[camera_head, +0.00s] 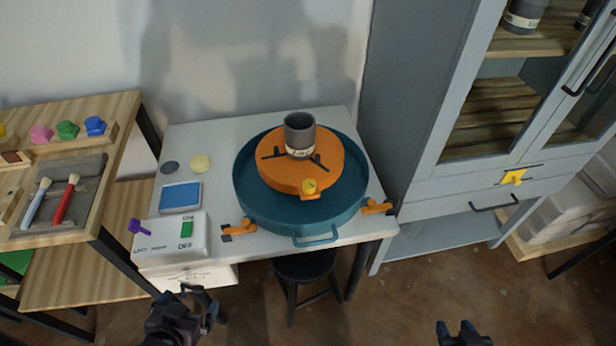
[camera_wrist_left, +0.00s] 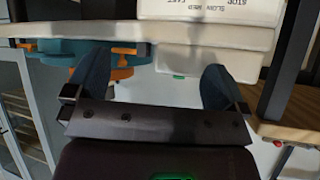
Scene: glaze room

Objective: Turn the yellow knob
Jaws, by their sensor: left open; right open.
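A small yellow knob (camera_head: 310,187) sits on the front edge of the orange wheel head (camera_head: 330,155), upright in the head view. A yellow, star-shaped handle (camera_head: 513,177) is on the cabinet's drawer front at the right; I cannot tell which of the two is meant. My left gripper (camera_head: 198,303) is open and empty, low in front of the table's control box. In the left wrist view its fingers (camera_wrist_left: 155,88) are spread with nothing between them. My right gripper (camera_head: 459,328) is open and empty at the bottom edge, below the cabinet. Neither gripper touches a knob.
A grey cup (camera_head: 300,133) stands on the wheel head inside a teal basin (camera_head: 246,195). The white control box (camera_head: 170,240) has a purple lever (camera_head: 136,227) and green switch (camera_head: 186,229). A stool (camera_head: 302,268) stands beneath the table. A wooden shelf (camera_head: 75,235) is at left.

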